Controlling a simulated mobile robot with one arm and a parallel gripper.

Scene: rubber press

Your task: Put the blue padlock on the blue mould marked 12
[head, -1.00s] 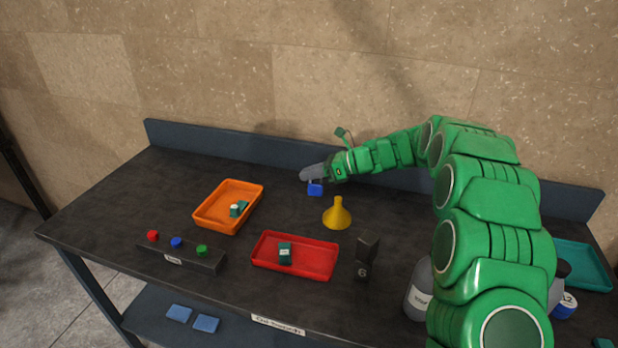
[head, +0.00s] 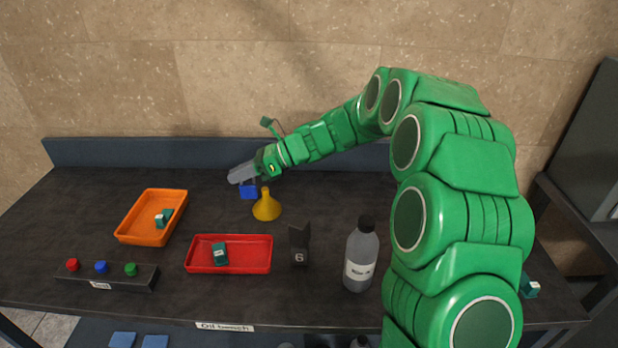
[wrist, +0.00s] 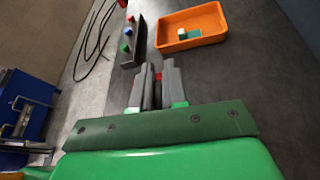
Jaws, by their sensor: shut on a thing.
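The blue padlock (head: 248,192) is at the tips of my gripper (head: 242,174), over the back of the bench and behind the yellow funnel. My gripper is shut on it. In the wrist view the two grey fingers of my gripper (wrist: 153,88) are close together, and the padlock cannot be made out there. No blue mould marked 12 shows in the present frames. My arm covers much of the right part of the bench.
A teal block (head: 531,289) lies right of my arm.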

